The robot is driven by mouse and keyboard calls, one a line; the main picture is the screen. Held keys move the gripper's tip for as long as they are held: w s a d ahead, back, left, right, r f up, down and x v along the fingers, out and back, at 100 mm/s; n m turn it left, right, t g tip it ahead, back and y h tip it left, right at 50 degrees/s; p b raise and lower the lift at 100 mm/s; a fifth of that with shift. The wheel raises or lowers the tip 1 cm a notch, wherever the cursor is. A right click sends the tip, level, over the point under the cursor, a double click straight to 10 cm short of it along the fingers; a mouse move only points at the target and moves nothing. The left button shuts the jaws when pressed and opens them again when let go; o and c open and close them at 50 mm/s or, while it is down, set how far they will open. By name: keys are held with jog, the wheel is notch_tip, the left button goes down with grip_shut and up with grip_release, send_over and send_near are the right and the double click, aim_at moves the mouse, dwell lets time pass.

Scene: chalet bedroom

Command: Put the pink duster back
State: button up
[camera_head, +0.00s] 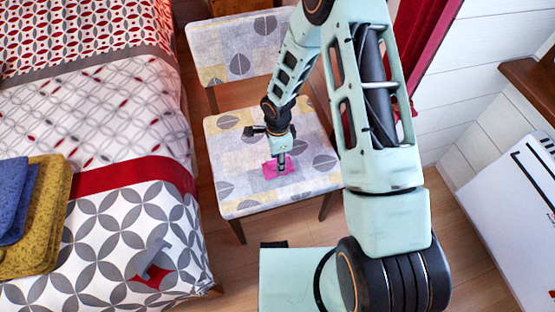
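The pink duster (268,171) shows as a small, flat bright pink patch on the seat of a patterned chair (238,196). My gripper (281,170) points down over the seat, with its tip at the duster. It hides part of the duster. The fingers are small and seen nearly edge-on, so I cannot tell whether they are open or shut, or whether they grip the duster.
A bed (120,120) with a patterned cover stands left of the chair. Folded blue (15,205) and mustard (45,215) cloths lie on it. A white heater-like panel (500,205) is at the right, below a wooden ledge (532,85). A red curtain (425,30) hangs behind my arm.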

notch_tip(320, 180, up, 12)
jog(key=p, duration=0.2)
jog(key=shift+f, duration=0.15)
dwell(0.4)
